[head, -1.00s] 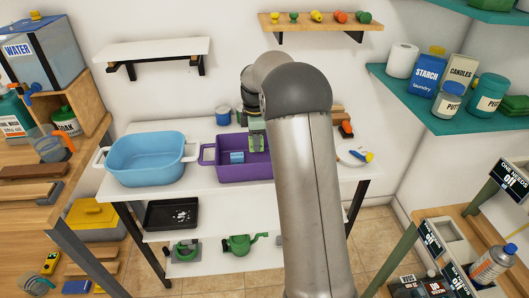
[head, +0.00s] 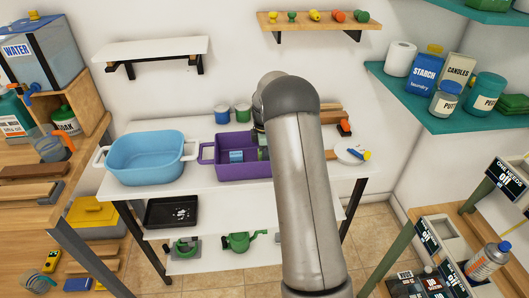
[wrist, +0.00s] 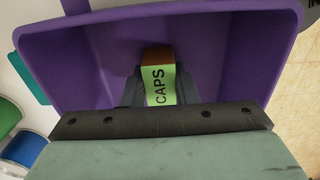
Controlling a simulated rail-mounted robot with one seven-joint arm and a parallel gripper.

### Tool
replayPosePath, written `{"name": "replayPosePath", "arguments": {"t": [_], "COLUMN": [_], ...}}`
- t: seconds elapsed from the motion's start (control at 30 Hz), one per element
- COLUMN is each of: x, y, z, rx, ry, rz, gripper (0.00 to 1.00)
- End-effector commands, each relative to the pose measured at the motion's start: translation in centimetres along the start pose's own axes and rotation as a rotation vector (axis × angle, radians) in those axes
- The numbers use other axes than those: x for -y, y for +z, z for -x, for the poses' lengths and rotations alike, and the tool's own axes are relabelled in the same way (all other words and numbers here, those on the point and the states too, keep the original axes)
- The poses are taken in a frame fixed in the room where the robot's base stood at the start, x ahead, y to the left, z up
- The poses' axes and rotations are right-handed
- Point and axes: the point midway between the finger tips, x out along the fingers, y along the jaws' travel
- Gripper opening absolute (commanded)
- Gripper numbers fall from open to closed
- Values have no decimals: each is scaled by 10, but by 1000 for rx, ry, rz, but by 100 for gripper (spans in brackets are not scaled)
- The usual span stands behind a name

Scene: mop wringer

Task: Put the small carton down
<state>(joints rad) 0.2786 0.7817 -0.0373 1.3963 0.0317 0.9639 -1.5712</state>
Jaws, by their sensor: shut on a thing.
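The small carton, with a green label reading CAPS and a brown end (wrist: 158,85), is between the fingers of my gripper (wrist: 154,92) in the wrist view. My gripper is shut on it. The carton is over or inside the purple tub (wrist: 60,65); I cannot tell whether it touches the bottom. In the head view the purple tub (head: 208,160) stands on the white table, and my arm hides its right part and most of my gripper.
A blue item (head: 236,156) lies in the purple tub. A light blue basin (head: 145,158) stands to its left. Two cans (head: 222,115) stand behind the tub. A white plate (head: 350,154) with a yellow and blue item is at the table's right.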

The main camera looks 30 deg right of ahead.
Motion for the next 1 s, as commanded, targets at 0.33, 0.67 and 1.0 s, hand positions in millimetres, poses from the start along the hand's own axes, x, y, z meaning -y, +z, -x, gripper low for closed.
{"name": "replayPosePath", "arguments": {"t": [0.33, 0.67, 1.0], "x": [0, -1, -1], "y": [0, 0, 0], "z": [-3, 15, 87], "rx": [0, -1, 0], "ry": [0, 4, 4], "rz": [-1, -1, 0], "gripper": [48, 48, 48]}}
